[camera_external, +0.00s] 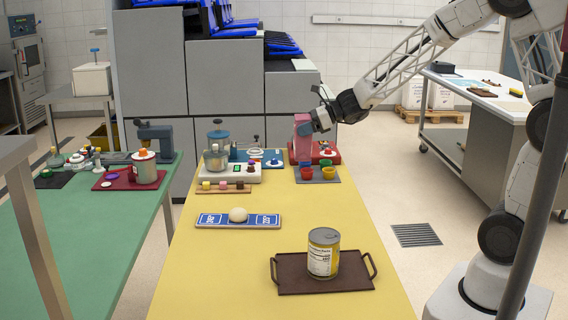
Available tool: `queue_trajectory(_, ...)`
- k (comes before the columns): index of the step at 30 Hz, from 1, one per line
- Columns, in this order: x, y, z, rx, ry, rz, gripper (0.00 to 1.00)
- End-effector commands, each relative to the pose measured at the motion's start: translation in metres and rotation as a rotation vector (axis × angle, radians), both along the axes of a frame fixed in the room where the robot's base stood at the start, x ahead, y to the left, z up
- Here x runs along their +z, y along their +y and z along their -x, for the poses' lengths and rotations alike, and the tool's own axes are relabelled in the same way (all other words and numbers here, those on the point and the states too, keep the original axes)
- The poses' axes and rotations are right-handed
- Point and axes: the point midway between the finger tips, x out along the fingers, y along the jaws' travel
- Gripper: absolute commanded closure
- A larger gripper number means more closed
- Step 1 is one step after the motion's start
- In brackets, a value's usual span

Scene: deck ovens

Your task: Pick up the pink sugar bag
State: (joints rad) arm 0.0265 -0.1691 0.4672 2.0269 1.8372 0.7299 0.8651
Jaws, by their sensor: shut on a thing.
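The pink sugar bag (301,146) is upright at the far right end of the yellow table (210,286), at the red board. My gripper (311,122) reaches it from the upper right and is shut on its upper right part. The fingertips are small here and partly hidden. I cannot tell whether the bag's bottom touches the board.
Red, yellow and blue cups (328,172) stand close in front of the bag. A white scale-like device with a jar (217,154) is to the left. A can (323,254) stands on a brown tray (292,286) at the front. The middle right of the table is clear.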

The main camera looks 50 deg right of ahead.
Motion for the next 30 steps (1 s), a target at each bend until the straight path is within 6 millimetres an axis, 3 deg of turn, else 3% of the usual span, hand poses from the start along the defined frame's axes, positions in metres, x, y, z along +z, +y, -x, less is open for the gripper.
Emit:
queue_trajectory(1,0.014,0.0,-0.001,0.001,-0.006,0.001,0.71)
queue_trajectory(6,0.048,0.0,-0.001,0.001,-0.006,0.002,0.71)
queue_trajectory(15,0.091,0.0,0.0,0.0,-0.004,0.0,0.71)
queue_trajectory(21,0.106,0.0,0.0,0.0,-0.004,0.001,0.71)
queue_trajectory(30,0.112,0.0,0.0,0.0,-0.003,0.0,0.71)
